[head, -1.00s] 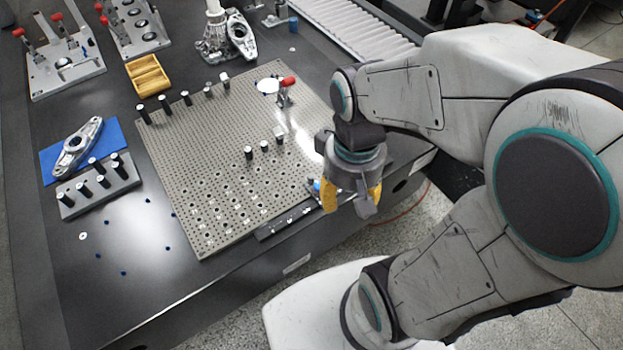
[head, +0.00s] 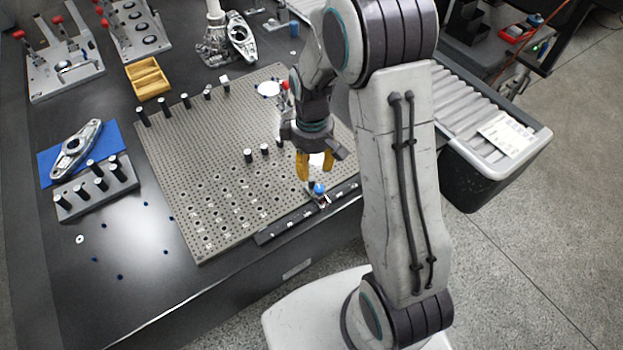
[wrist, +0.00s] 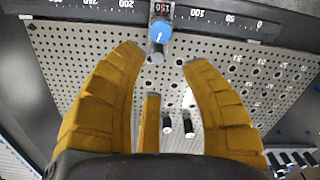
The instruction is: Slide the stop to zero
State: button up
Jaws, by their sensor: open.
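The stop (head: 319,188) has a round blue knob and sits on a dark scale rail (head: 278,231) along the plate's front edge. In the wrist view the stop (wrist: 160,31) stands near top centre, with 150 in its window. The zero mark on the rail (wrist: 225,22) shows to the right there, past 100 and 50. My gripper (head: 316,176) is open and empty above the plate, just behind the stop in the head view. In the wrist view my gripper (wrist: 163,65) has its yellow fingers spread, apart from the stop, which is beyond their tips.
The perforated plate (head: 215,165) carries several black pins and a red-handled clamp (head: 284,88). A grey pin block (head: 98,190) and a blue mat (head: 45,160) lie to the left. A roller conveyor (head: 480,110) runs at the right. The rail to the stop's left in the head view looks clear.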

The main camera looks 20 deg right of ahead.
aim_at(311, 179)
jog(key=shift+w+n, duration=0.3)
jog(key=shift+n, duration=0.6)
jog(key=shift+f+n, duration=0.3)
jog(key=shift+f, duration=3.4)
jog(key=shift+c, duration=0.2)
grip_shut()
